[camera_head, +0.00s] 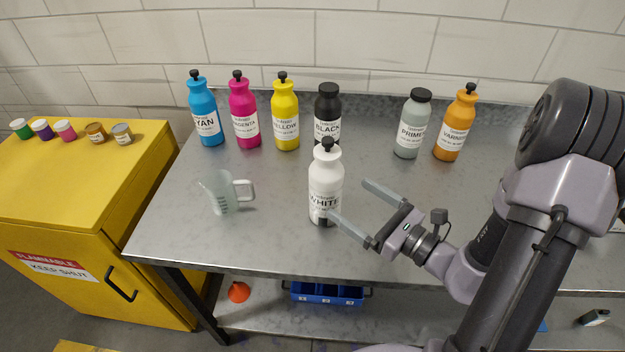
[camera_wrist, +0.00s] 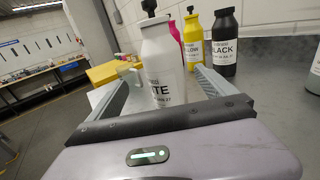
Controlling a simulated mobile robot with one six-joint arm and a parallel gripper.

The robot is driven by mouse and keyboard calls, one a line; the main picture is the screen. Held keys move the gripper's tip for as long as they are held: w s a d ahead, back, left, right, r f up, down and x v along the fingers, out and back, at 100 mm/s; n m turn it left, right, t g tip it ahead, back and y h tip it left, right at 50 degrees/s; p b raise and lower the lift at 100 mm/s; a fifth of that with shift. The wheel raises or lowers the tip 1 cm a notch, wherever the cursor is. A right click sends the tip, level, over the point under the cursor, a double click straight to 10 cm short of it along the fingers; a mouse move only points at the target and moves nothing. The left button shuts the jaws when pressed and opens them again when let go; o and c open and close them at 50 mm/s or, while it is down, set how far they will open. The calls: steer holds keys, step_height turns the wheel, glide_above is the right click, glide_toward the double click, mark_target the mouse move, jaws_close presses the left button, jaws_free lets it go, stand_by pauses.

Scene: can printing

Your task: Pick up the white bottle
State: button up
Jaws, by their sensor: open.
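The white bottle (camera_head: 325,180) stands upright on the grey metal table (camera_head: 270,240), with a black cap and a label reading WHITE. My gripper (camera_head: 350,205) comes from the right in the head view, its two fingers spread wide at the bottle's right side. In the wrist view the bottle (camera_wrist: 163,65) stands between the two fingers of my gripper (camera_wrist: 160,85), near their tips. The gripper is open and not closed on the bottle. The bottle's lowest part is hidden in the wrist view.
Behind stand cyan (camera_head: 204,112), magenta (camera_head: 244,115), yellow (camera_head: 285,115), black (camera_head: 327,105), primer (camera_head: 412,125) and varnish (camera_head: 455,125) bottles. A clear measuring jug (camera_head: 220,192) is left of the white bottle. A yellow cabinet (camera_head: 80,210) adjoins the table's left.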

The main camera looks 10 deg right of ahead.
mark_target(337, 190)
steer(key=x, duration=0.6)
steer(key=shift+w+a+b, duration=0.1)
steer(key=shift+a+b, duration=0.05)
steer(key=shift+b, duration=0.15)
steer(key=x, duration=0.2)
steer(key=b+x, duration=0.1)
steer(key=x, duration=0.2)
steer(key=shift+w, duration=0.4)
steer(key=c, duration=2)
jaws_close()
steer(key=shift+r, duration=0.1)
